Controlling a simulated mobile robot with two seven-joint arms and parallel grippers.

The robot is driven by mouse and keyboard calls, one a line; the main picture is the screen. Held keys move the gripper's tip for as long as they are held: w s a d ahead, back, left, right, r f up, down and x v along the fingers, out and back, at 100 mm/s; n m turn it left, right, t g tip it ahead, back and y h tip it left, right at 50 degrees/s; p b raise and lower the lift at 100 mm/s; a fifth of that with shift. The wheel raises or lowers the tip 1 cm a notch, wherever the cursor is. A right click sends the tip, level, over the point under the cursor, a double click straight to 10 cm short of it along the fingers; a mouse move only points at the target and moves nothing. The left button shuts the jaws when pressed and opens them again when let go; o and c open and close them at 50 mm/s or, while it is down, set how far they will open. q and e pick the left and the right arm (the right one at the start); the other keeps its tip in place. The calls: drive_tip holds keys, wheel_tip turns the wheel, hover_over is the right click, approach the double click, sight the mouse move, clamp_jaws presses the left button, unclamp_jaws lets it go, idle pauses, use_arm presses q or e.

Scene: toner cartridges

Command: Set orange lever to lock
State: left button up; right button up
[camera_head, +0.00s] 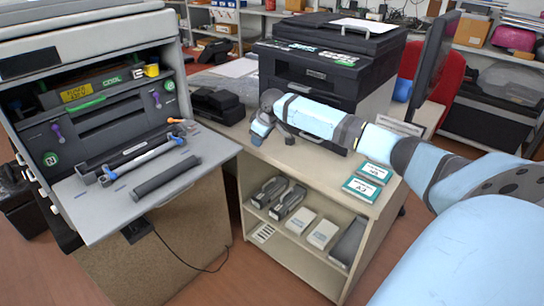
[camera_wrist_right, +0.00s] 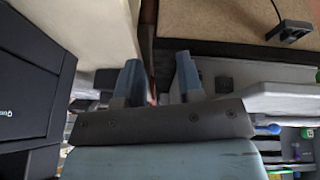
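A small orange lever (camera_head: 176,121) shows at the right end of the open printer (camera_head: 40,72) at the left of the head view, just above its lowered door. I cannot tell its exact setting. My right gripper (camera_head: 259,130) hangs over the beige shelf top, to the right of the lever and apart from the printer. In the right wrist view its two blue-grey fingers (camera_wrist_right: 158,82) are spread with nothing between them, so it is open and empty. My left gripper is not in view.
The lowered door (camera_head: 100,208) carries a dark roller and a blue-ended cartridge. A black printer (camera_head: 318,70) stands behind my right arm. The beige shelf (camera_head: 331,193) holds teal boxes on top and cartridges below.

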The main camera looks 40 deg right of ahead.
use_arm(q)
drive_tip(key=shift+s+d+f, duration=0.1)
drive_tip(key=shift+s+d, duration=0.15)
use_arm(e)
drive_tip(key=s+a+f+n, duration=0.1)
drive_tip(key=s+f, duration=0.3)
drive_tip(key=f, duration=0.2)
drive_tip(key=shift+s+f+t+h, duration=0.15)
drive_tip(key=shift+s+t+h, duration=0.15)
drive_tip(key=shift+h, duration=0.1)
drive_tip(key=shift+w+a, duration=0.1)
